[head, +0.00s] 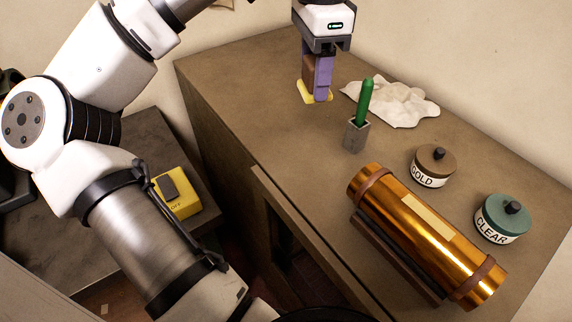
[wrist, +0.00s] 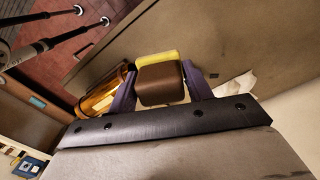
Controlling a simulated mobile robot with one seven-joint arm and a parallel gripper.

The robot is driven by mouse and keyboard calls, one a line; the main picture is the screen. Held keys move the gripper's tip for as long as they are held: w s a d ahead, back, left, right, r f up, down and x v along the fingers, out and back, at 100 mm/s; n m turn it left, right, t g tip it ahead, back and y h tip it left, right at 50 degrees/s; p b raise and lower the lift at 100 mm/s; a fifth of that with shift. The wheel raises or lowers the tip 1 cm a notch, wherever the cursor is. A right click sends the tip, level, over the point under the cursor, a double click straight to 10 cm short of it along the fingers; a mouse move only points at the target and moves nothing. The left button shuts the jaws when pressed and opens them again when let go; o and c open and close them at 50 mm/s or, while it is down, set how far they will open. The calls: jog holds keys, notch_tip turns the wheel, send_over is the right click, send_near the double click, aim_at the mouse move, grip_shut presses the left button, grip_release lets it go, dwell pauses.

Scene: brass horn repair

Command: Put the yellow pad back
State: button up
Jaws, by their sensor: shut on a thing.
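The yellow pad (head: 312,97) is on the lower end of a brown block (head: 308,70) near the far left part of the workbench (head: 235,85). My gripper (head: 320,84) points down with its purple fingers shut on the brown block. In the wrist view the block (wrist: 160,84) sits between the two fingers, and the yellow pad (wrist: 156,58) shows at its far end. The pad is at or just above the bench top; I cannot tell whether it touches. The nearer finger hides part of the block and pad in the head view.
A grey holder (head: 356,136) with a green-handled tool (head: 365,100) and a crumpled white cloth (head: 395,101) stand close right. A brass tube (head: 425,235), GOLD jar (head: 433,167) and CLEAR jar (head: 502,218) lie further right. A yellow switch box (head: 178,194) is lower left.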

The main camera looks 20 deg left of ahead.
notch_tip(320, 180, down, 15)
jog(key=b, duration=0.5)
jog(key=shift+b, duration=0.3)
jog(key=shift+f+b, duration=2.35)
jog(key=shift+f, duration=0.1)
jog(key=shift+f, duration=0.15)
jog(key=o, duration=0.9)
jog(key=shift+o, duration=0.2)
notch_tip(320, 180, up, 12)
jog(key=shift+r, duration=0.2)
